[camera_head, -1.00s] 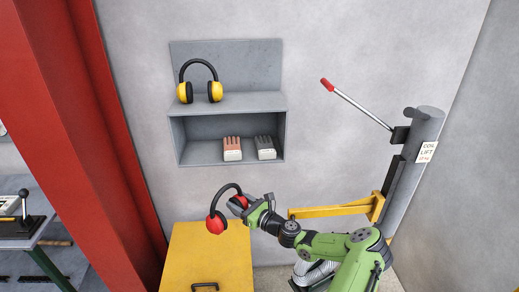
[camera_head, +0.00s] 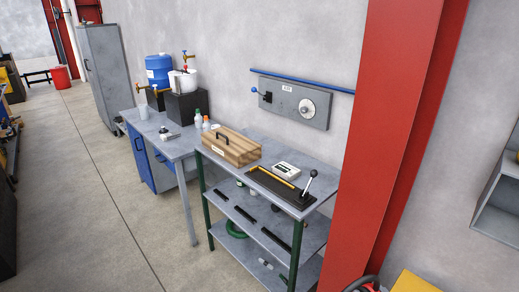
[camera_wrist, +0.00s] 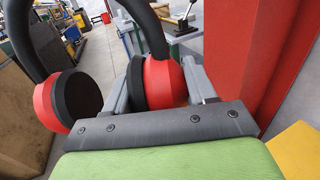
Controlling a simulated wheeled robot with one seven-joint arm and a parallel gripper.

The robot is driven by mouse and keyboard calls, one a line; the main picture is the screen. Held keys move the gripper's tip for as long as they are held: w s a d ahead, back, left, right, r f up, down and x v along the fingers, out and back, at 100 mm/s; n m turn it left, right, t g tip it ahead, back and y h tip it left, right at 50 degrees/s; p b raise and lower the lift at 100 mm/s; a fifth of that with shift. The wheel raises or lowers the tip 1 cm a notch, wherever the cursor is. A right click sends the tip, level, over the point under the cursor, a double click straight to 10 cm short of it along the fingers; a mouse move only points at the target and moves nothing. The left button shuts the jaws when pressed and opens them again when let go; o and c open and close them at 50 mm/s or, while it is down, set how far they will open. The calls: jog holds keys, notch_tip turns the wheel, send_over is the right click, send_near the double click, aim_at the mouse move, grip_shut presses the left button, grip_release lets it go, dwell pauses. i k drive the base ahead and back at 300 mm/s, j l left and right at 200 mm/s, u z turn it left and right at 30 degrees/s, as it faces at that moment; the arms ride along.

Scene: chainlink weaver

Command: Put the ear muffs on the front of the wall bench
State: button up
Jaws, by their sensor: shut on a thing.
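In the wrist view, my gripper (camera_wrist: 165,85) is shut on one cup of the red ear muffs (camera_wrist: 46,100), which have black pads and a black headband. The other cup hangs free at the left. In the head view only a sliver of the ear muffs (camera_head: 364,283) shows at the bottom edge; my gripper is out of that frame. Two grey-topped benches stand along the wall: one with green legs and lower shelves (camera_head: 300,158), and one with a blue front (camera_head: 172,147) beyond it. I cannot tell which is the wall bench.
The green-legged bench holds a wooden box (camera_head: 232,148), a black tray with a lever (camera_head: 280,187) and a white device (camera_head: 286,170). A red column (camera_head: 395,130) stands between it and a grey wall shelf (camera_head: 500,205). The floor left of the benches is open.

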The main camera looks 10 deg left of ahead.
aim_at(183, 145)
jog(key=i+j, duration=0.35)
jog(key=j, duration=0.35)
jog(key=i+j, duration=0.35)
jog(key=j, duration=0.35)
jog(key=i+j, duration=0.4)
jog(key=j, duration=0.25)
jog(key=i+j+z, duration=0.1)
jog(key=i+j, duration=0.25)
jog(key=j, duration=0.35)
jog(key=i+j, duration=0.35)
jog(key=j, duration=0.4)
jog(key=i+j, duration=0.3)
jog(key=j, duration=0.4)
jog(key=i+j, duration=0.35)
jog(key=j, duration=0.35)
jog(key=i+j+z, duration=0.1)
jog(key=i+j, duration=0.25)
jog(key=j, duration=0.4)
jog(key=i+j, duration=0.45)
jog(key=i, duration=0.15)
